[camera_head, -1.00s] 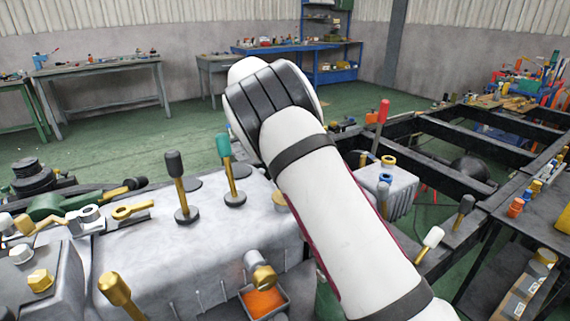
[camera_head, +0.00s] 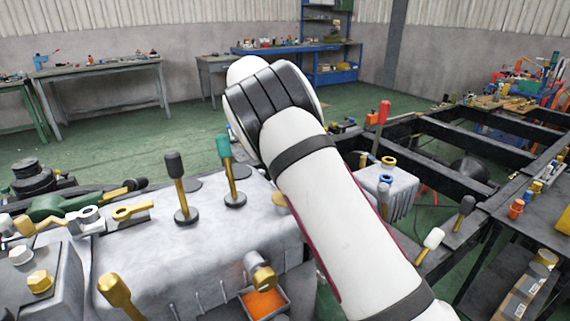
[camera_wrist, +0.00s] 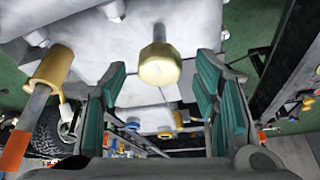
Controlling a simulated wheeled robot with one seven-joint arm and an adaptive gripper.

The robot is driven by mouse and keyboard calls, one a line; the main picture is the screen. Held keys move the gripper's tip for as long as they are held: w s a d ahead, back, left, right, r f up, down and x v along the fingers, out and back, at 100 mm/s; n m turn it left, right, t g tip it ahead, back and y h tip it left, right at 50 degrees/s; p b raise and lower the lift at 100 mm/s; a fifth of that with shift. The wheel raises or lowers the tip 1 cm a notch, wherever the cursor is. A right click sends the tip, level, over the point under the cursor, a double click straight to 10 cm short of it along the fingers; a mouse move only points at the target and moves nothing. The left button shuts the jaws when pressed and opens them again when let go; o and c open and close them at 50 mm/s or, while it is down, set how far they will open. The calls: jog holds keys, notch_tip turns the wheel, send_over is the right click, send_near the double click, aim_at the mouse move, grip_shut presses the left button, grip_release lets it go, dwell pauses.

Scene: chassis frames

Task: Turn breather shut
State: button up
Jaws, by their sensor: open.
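A brass-coloured knob with a round end (camera_wrist: 158,68) stands out from the grey housing in the wrist view. It appears between the teal-padded fingers of my gripper (camera_wrist: 160,90), with gaps on both sides. I cannot tell for certain that this knob is the breather. My gripper is open and holds nothing. In the head view my white arm covers the gripper and the place where it works. The grey housing (camera_head: 145,245) fills the lower left of the head view.
On the housing stand a black-knobbed lever (camera_head: 175,165), a teal-knobbed lever (camera_head: 223,146) and a brass fitting (camera_head: 263,277) above an orange-filled tray (camera_head: 265,301). A second brass fitting (camera_wrist: 52,66) is left of my fingers. A black frame (camera_head: 450,135) lies to the right.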

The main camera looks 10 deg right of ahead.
jog(key=v, duration=1)
jog(key=shift+r, duration=0.4)
jog(key=shift+a, duration=0.1)
jog(key=s+d+r+n+y, duration=0.1)
jog(key=s+d+r+n, duration=0.15)
jog(key=s, duration=0.55)
jog(key=s+d+r+n+y, duration=0.2)
jog(key=s+d+r, duration=0.15)
jog(key=s, duration=0.45)
jog(key=s+d+r+n+y, duration=0.1)
jog(key=s+d+r+n, duration=0.2)
jog(key=s, duration=0.5)
jog(key=s+a+f+n, duration=0.1)
jog(key=s+f+n, duration=0.2)
jog(key=s, duration=0.7)
jog(key=s+a+f+n+t+p, duration=0.1)
jog(key=s+f+n, duration=0.25)
jog(key=s, duration=0.55)
jog(key=s+a+f+n, duration=0.1)
jog(key=s+f+n, duration=0.25)
jog(key=s, duration=0.65)
notch_tip(320, 180, up, 15)
jog(key=t+p, duration=0.3)
jog(key=p, duration=0.9)
jog(key=shift+f+y, duration=0.15)
jog(key=shift+y, duration=0.15)
jog(key=shift+w+a, duration=0.1)
jog(key=shift+a, duration=0.05)
